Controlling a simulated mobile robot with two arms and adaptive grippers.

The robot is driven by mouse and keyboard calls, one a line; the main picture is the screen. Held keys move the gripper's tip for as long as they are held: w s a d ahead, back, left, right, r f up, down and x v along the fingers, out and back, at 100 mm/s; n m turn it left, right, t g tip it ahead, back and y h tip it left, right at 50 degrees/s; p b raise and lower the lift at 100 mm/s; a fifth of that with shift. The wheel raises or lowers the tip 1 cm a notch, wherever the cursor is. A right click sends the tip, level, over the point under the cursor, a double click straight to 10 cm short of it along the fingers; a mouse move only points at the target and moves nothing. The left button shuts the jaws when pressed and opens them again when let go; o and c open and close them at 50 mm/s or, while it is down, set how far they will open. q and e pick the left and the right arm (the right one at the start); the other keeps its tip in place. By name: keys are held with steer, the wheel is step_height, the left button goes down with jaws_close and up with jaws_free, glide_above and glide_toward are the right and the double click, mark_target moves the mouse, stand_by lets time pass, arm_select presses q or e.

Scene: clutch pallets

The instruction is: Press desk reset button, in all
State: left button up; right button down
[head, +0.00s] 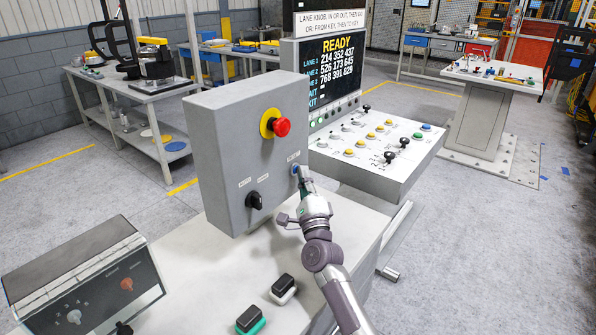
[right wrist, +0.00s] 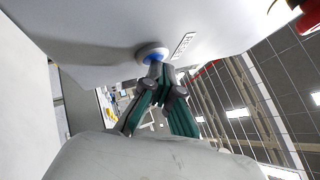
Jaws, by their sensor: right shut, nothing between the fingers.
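The blue reset button (head: 295,169) sits at the lower right of the front face of a grey control box (head: 232,150). In the right wrist view the blue button (right wrist: 153,58) shows in a pale round collar beside a small label. My right gripper (head: 301,177) is shut and empty, with its fingertips at the button. In the right wrist view its fingertips (right wrist: 157,72) overlap the button's lower edge and appear to touch it; how far the button is pressed I cannot tell. My left gripper is not in view.
The box also carries a red emergency stop (head: 281,127) and a black knob (head: 254,200). A sloped panel (head: 375,150) with knobs stands right of it, below a screen (head: 335,75) reading READY. A dark console (head: 85,280) and two rocker switches (head: 284,288) are in front.

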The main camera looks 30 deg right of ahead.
steer(key=shift+s, duration=0.1)
steer(key=shift+s+d, duration=0.25)
steer(key=shift+s, duration=0.45)
steer(key=s, duration=0.1)
steer(key=s+d+p, duration=0.1)
steer(key=s, duration=0.1)
steer(key=s+d, duration=0.1)
steer(key=shift+s, duration=0.35)
stand_by(0.7)
